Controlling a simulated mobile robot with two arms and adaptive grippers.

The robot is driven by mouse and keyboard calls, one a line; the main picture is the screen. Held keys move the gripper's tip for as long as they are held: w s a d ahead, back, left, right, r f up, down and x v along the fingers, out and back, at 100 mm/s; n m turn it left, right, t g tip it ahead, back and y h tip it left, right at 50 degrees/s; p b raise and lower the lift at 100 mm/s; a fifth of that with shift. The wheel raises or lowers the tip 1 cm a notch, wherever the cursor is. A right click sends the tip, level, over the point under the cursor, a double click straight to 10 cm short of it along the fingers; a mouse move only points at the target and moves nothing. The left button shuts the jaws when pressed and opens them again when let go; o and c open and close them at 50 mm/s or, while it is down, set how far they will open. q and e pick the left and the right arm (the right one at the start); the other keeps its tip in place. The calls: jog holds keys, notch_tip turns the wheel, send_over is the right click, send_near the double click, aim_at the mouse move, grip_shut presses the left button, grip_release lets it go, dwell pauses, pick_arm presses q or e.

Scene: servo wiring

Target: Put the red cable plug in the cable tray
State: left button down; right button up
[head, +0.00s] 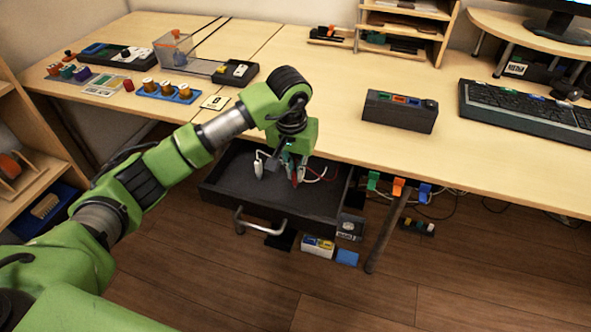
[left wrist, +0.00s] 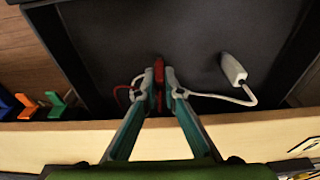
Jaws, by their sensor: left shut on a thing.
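The red cable plug (left wrist: 158,72) is between the two fingertips of my left gripper (left wrist: 161,84) in the left wrist view. A thin red cable loops out to its left. In the head view my left gripper (head: 290,165) points down over a pulled-out dark tray-like drawer (head: 232,187) under the desk edge, and the red plug (head: 295,179) shows small below the fingers. I cannot tell whether the plug touches the drawer floor. A white plug (left wrist: 234,69) with a white cable is in the drawer, apart from the gripper. My right gripper is not in view.
Green (head: 373,180), orange (head: 398,186) and blue (head: 425,192) clips hang at the desk edge, right of the drawer. A black box with coloured slots (head: 399,112) stands on the desk above. A drawer handle (head: 262,221) faces front. A desk leg (head: 387,235) stands to the right.

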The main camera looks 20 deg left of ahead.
aim_at(294, 191)
pick_arm(q)
jog(key=shift+f, duration=0.1)
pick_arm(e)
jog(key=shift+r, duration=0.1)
pick_arm(q)
jog(key=c, duration=2.2)
grip_release()
jog(key=shift+o, duration=0.2)
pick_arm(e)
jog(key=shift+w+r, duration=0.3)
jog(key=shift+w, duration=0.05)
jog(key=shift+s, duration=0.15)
pick_arm(q)
jog(key=shift+r, duration=0.6)
notch_tip(294, 191, up, 11)
jog(key=s, duration=0.1)
jog(key=shift+s+p, duration=0.4)
jog(key=shift+p, duration=0.05)
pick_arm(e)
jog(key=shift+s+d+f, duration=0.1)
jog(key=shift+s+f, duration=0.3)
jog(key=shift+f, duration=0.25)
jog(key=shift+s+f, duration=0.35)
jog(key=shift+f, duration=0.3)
